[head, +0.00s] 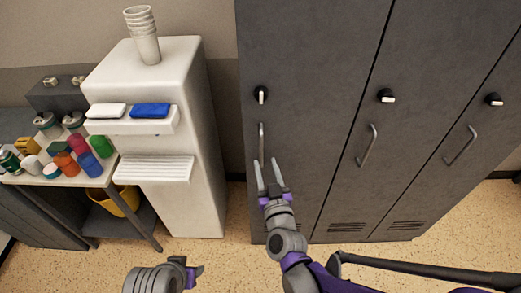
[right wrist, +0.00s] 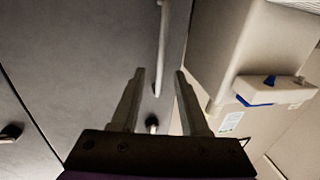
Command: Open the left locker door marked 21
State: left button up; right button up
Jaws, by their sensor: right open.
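The left locker door (head: 305,80) is dark grey and looks closed. No number is readable on it. Its upright bar handle (head: 261,142) is below a black-and-silver knob (head: 261,95). My right gripper (head: 265,164) is open and empty, with its fingertips at the handle's lower end. In the right wrist view the handle (right wrist: 162,45) runs down between the open fingers (right wrist: 160,72), and the knob (right wrist: 152,122) shows between them. I cannot tell whether the fingers reach around the bar. My left gripper (head: 193,272) shows only partly at the bottom; its jaw opening is unclear.
Two more locker doors (head: 400,50) with knobs and handles stand to the right. A white water dispenser (head: 205,130) stands left of the lockers, with a cup stack (head: 142,35) on top. A table (head: 70,180) with several cans and blocks is further left.

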aim_at(262, 151)
jog(key=w, duration=0.2)
jog(key=w+a, duration=0.1)
jog(key=w, duration=0.3)
jog(key=shift+w+a, duration=0.25)
jog(key=shift+w, duration=0.1)
grip_shut()
dwell(1.1)
